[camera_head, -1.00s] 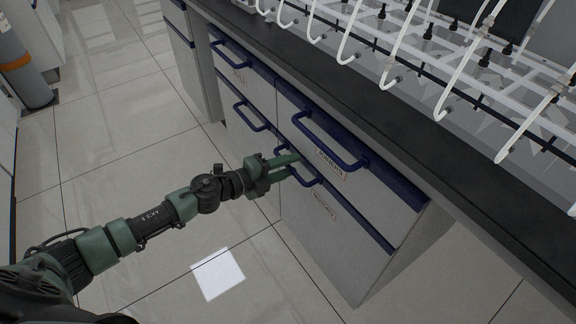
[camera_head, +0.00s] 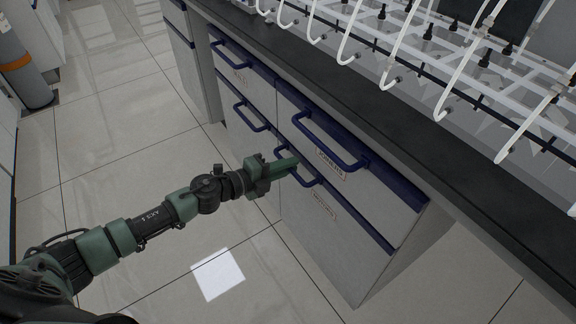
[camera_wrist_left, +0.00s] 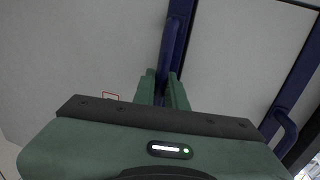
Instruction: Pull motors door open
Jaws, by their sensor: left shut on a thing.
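The motors door (camera_head: 335,240) is the grey lower front of the right cabinet in the head view, with a label (camera_head: 325,204) too small to read surely. Its dark blue handle (camera_head: 312,178) runs along its top edge. My left gripper (camera_head: 290,161) is at the left part of this handle, its green fingers shut on it. In the left wrist view the fingers (camera_wrist_left: 163,88) close around the blue handle bar (camera_wrist_left: 170,45). The door looks closed, flush with the cabinet. My right gripper is not in view.
A drawer with a blue handle (camera_head: 330,143) sits above the door. Other drawer fronts (camera_head: 240,70) are to the left. A black countertop (camera_head: 400,110) with white tubing stands above. The tiled floor (camera_head: 120,150) in front is clear.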

